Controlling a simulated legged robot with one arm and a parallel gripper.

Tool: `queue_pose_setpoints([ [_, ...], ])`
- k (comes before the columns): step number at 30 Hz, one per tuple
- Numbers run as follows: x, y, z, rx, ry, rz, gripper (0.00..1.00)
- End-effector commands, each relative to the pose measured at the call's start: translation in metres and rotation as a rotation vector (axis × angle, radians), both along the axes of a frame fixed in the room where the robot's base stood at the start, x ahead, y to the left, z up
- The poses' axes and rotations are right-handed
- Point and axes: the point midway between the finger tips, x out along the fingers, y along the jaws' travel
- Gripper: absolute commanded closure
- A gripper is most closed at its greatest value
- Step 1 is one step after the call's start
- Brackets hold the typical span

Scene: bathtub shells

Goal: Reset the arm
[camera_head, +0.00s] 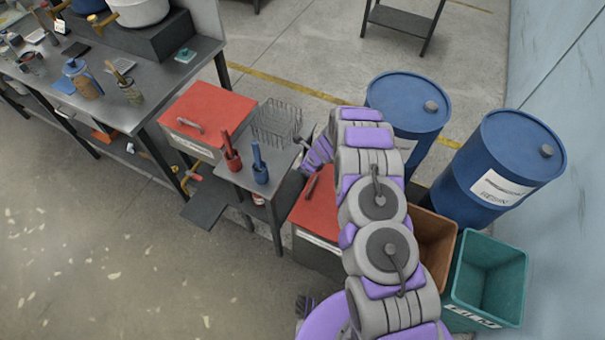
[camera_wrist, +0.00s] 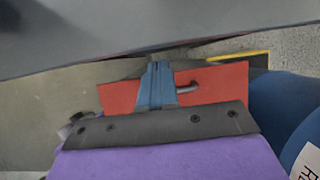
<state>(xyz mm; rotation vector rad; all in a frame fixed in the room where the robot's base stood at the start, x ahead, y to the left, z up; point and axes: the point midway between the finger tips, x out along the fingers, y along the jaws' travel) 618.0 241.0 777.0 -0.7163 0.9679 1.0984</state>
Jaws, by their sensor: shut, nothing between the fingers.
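My arm (camera_head: 375,200) rises from the bottom of the head view and bends over at the top. My gripper (camera_head: 310,155) is at its far end, pointing down and left beside the small grey side table (camera_head: 262,190). It is shut and empty. In the wrist view its purple body ends in a dark bolted edge (camera_wrist: 155,125). A narrow blue piece (camera_wrist: 155,85) stands up behind that edge; I cannot tell what it is.
The side table holds a wire rack (camera_head: 277,122), a red tool (camera_head: 231,150) and a blue tool (camera_head: 259,162). A red box (camera_head: 318,205) is beside my arm. Blue barrels (camera_head: 503,165) and a green bin (camera_head: 490,280) stand right. Floor at lower left is clear.

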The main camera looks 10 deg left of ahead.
Motion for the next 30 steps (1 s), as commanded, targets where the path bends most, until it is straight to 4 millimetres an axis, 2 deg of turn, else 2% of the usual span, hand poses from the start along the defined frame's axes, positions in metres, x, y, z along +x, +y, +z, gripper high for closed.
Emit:
queue_pose_setpoints([
  [1, 0.003, 0.000, 0.014, 0.004, -0.003, -0.001, 1.00],
  [6, 0.004, 0.004, 0.037, 0.004, -0.003, -0.002, 1.00],
  [15, 0.003, 0.017, 0.045, -0.010, -0.001, 0.000, 1.00],
  [22, 0.003, 0.013, 0.053, -0.002, -0.006, 0.015, 1.00],
  [26, -0.001, 0.011, 0.080, 0.009, -0.025, 0.084, 1.00],
  [30, -0.010, 0.010, 0.125, 0.011, -0.067, 0.219, 1.00],
])
